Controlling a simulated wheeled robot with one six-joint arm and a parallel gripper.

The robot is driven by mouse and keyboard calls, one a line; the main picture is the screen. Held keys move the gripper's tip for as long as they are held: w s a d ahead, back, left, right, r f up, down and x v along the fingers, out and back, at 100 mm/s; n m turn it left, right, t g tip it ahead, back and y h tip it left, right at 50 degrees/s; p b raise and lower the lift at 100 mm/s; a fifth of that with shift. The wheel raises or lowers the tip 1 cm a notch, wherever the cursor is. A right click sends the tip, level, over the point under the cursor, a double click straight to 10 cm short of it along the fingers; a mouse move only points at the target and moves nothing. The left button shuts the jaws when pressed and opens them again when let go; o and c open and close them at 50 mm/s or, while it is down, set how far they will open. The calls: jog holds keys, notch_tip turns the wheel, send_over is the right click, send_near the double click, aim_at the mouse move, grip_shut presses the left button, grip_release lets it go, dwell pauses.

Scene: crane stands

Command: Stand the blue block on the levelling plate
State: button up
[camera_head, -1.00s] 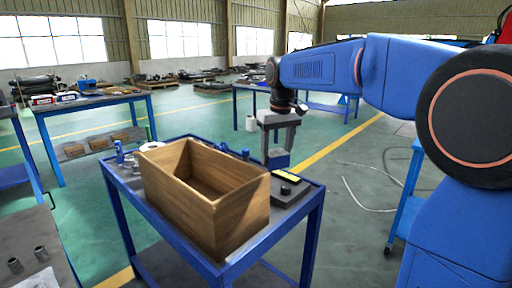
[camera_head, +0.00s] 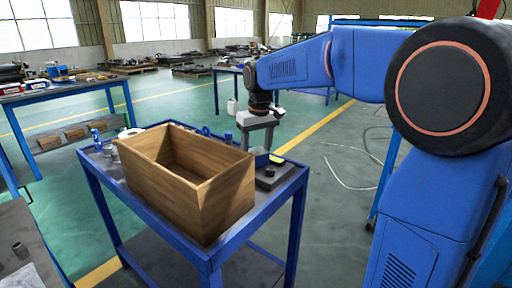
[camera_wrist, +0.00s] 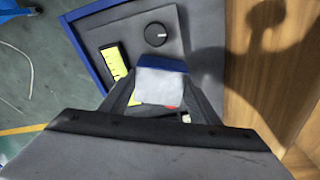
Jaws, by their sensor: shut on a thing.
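The blue block (camera_head: 261,157) is held between the fingers of my gripper (camera_head: 257,146) at the right rear of the blue trolley. In the wrist view the block (camera_wrist: 161,84) shows a pale grey face and a blue edge between both fingers. The dark grey levelling plate (camera_head: 274,183) lies on the trolley to the right of the wooden box. In the wrist view the plate (camera_wrist: 192,28) carries a black round knob (camera_wrist: 155,34) and a yellow level (camera_wrist: 116,62). The block is low over the plate. Its underside is hidden, so I cannot tell whether they touch.
An open wooden box (camera_head: 215,207) stands close to the left of the plate and block, rising above the plate. A blue canister (camera_head: 96,137) and small metal parts are at the trolley's left rear. The trolley's blue rim (camera_head: 287,190) borders the plate.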

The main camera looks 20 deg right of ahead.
aim_at(259, 154)
jog(key=shift+f, duration=0.75)
dwell(0.6)
jog(key=o, duration=1.6)
jog(key=shift+c, duration=0.2)
notch_tip(259, 154, up, 16)
jog(key=s+r, duration=0.1)
jog(key=s, duration=0.1)
jog(key=s+d+f+m+t, duration=0.1)
jog(key=s+d+f, duration=0.2)
jog(key=s+f, duration=0.9)
jog(key=s+d+f+m+t, duration=0.1)
jog(key=s+d+f, duration=0.3)
jog(key=s+f, duration=0.8)
jog(key=s+t, duration=0.1)
jog(key=s, duration=0.6)
jog(key=shift+s+f+m, duration=0.2)
jog(key=shift+f+m, duration=0.05)
jog(key=shift+m, duration=0.15)
